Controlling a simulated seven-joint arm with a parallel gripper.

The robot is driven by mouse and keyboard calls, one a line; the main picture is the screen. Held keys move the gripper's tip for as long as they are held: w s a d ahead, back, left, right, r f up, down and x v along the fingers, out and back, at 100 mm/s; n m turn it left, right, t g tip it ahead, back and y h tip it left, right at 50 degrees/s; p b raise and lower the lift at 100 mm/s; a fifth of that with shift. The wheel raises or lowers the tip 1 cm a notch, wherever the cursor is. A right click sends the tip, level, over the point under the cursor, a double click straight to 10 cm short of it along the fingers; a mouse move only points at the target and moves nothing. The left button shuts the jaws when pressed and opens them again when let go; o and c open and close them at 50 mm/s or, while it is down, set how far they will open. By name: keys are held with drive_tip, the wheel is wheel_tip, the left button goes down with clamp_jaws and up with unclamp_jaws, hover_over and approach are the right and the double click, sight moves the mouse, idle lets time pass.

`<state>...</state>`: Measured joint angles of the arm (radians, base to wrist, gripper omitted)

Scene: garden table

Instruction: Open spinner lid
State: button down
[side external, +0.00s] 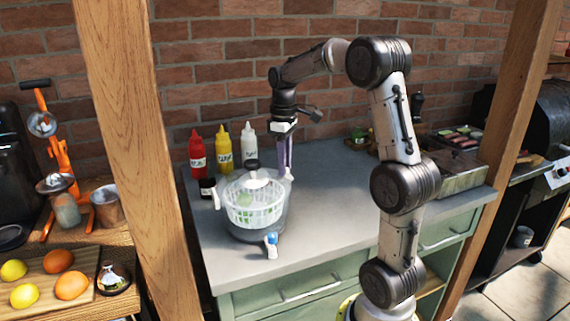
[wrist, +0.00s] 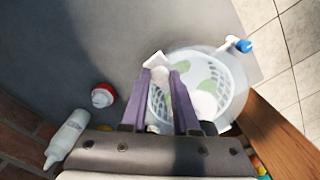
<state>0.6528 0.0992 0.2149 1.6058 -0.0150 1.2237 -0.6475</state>
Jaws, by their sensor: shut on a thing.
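The salad spinner (side external: 246,226) stands on the grey counter, a clear bowl with a white slotted basket (side external: 256,217) and green leaves inside. A clear lid with a white centre (side external: 258,180) and dark knob (side external: 252,163) appears to sit on top. My gripper (side external: 286,177) points down at the spinner's right rim. Its purple fingers are shut on a white side clip (wrist: 155,61), mostly outside the bowl. Another white clip (side external: 216,200) is at the left, and a white and blue one (side external: 271,244) at the front. The spinner also shows in the wrist view (wrist: 233,90).
Red (side external: 197,155), yellow (side external: 223,149) and white (side external: 248,143) bottles stand behind the spinner, with a small dark jar (side external: 208,189) at its back left. A wooden post (side external: 134,150) rises left of the counter. The counter right of the spinner is clear.

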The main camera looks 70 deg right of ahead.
drive_tip(key=shift+w+a+r, duration=0.15)
drive_tip(key=shift+w+r, duration=0.05)
drive_tip(key=shift+r, duration=0.5)
drive_tip(key=w+a+r+g+h, duration=0.1)
drive_tip(key=r, duration=0.2)
drive_tip(key=w+a+r+g+h, duration=0.2)
drive_tip(key=r, duration=0.1)
drive_tip(key=w+a+r+g+h, duration=0.2)
drive_tip(key=r, duration=0.1)
drive_tip(key=shift+w+a+r, duration=0.15)
drive_tip(key=shift+r, duration=0.05)
drive_tip(key=shift+w+a+r+g+h, duration=0.45)
drive_tip(key=shift+a+r+g+h, duration=0.1)
drive_tip(key=shift+g+h, duration=0.15)
drive_tip(key=c, duration=0.7)
unclamp_jaws()
drive_tip(key=shift+o, duration=0.2)
